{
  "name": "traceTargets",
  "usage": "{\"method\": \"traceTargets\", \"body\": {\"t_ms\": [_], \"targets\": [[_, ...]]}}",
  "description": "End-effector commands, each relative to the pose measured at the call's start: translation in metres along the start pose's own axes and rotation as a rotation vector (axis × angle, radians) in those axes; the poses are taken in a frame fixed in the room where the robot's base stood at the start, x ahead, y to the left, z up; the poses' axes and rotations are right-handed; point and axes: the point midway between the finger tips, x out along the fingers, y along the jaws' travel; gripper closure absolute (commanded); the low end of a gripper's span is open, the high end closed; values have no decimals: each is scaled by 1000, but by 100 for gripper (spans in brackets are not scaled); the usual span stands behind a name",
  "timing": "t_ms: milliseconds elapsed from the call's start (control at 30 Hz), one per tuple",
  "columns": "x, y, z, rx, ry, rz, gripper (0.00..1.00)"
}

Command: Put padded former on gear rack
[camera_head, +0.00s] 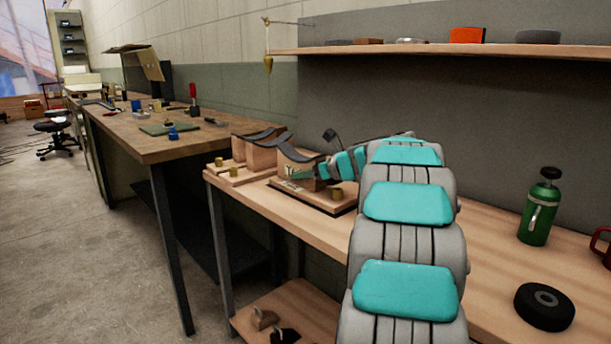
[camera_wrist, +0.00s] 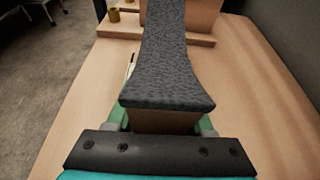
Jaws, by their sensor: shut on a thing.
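A padded former (camera_head: 298,160), a wooden block with a dark curved pad on top, is at the far end of my arm on the workbench. My gripper (camera_head: 310,173) is shut on its near end. In the wrist view the grey pad (camera_wrist: 168,85) runs away from me, with wood below it between the green fingers of my gripper (camera_wrist: 162,124). The former is over a wooden base (camera_head: 312,197) with a brass-coloured peg; whether it touches the base cannot be told. A second padded former (camera_head: 262,152) stands behind. I cannot tell which thing is the gear rack.
A green flask (camera_head: 540,207), a black roll (camera_head: 544,306) and a red mug (camera_head: 603,246) stand on the bench at right. A wall shelf (camera_head: 440,49) holds several small items. A second workbench (camera_head: 160,146) is at left, beside open floor.

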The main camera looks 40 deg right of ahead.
Motion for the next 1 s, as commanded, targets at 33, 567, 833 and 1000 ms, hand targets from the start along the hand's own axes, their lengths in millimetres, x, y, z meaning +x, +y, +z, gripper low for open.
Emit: {"method": "traceTargets", "body": {"t_ms": [33,567,833,1000], "targets": [[0,0,1,-1,-2,-1,100],[1,0,-1,-2,-2,-1,27],[1,0,-2,-2,-2,-1,18],[-1,-1,1,-3,-1,-3,18]]}}
